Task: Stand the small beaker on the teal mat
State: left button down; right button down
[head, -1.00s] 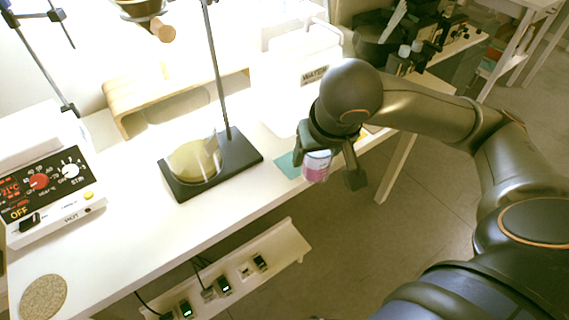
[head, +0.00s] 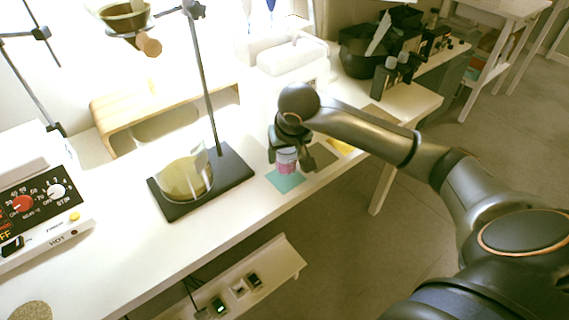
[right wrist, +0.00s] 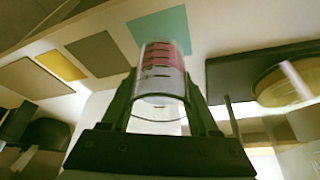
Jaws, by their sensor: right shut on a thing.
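The small beaker (head: 287,161) is clear with pink contents and dark marks on its wall. My right gripper (head: 285,150) is shut on it in the head view. In the right wrist view the beaker (right wrist: 160,75) sits between the two fingers (right wrist: 160,105). The teal mat (head: 285,181) lies on the white table near its front edge, and the beaker appears over its back part. Whether the beaker's base touches the mat cannot be told. The teal mat also shows beyond the beaker in the right wrist view (right wrist: 160,27). My left gripper is not in view.
A larger beaker with yellowish contents (head: 184,178) stands on the black stand base (head: 233,170) to the left. A brown mat (head: 322,157) and a yellow mat (head: 341,146) lie right of the teal mat. A hotplate (head: 45,215) is at the far left.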

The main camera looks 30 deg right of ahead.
aim_at(284, 164)
jog(key=shift+w+f, duration=0.2)
jog(key=shift+f, duration=1.55)
jog(key=shift+f+b, duration=0.1)
jog(key=shift+b, duration=0.2)
jog(key=shift+f, duration=0.15)
jog(key=shift+c, duration=0.7)
grip_release()
